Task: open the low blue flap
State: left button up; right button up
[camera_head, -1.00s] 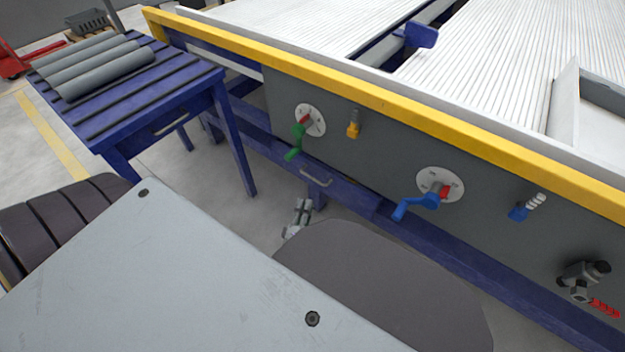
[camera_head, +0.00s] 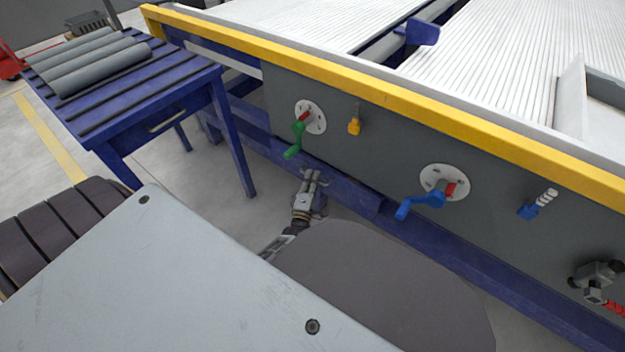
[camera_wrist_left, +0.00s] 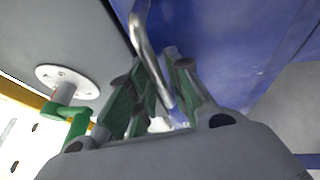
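The low blue flap (camera_head: 350,191) sits below the grey side panel of the machine and looks closed. Its metal handle (camera_wrist_left: 144,38) is bare in the left wrist view; in the head view my gripper mostly covers it. My left gripper (camera_head: 313,176) is at the flap's handle, reaching up from below. In the left wrist view, the green-padded fingers (camera_wrist_left: 158,75) stand on either side of the handle bar, with a gap still visible between them. They look open around it; contact cannot be told. My right gripper is not in view.
A green crank (camera_head: 296,139) is above the flap, close to my left fingers in the wrist view. A blue crank (camera_head: 421,203) and a yellow knob (camera_head: 354,126) also stick out of the panel. A blue table (camera_head: 150,95) with grey pipes (camera_head: 100,70) stands at left.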

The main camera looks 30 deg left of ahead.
pick_arm(q)
jog(key=shift+w, duration=0.15)
grip_shut()
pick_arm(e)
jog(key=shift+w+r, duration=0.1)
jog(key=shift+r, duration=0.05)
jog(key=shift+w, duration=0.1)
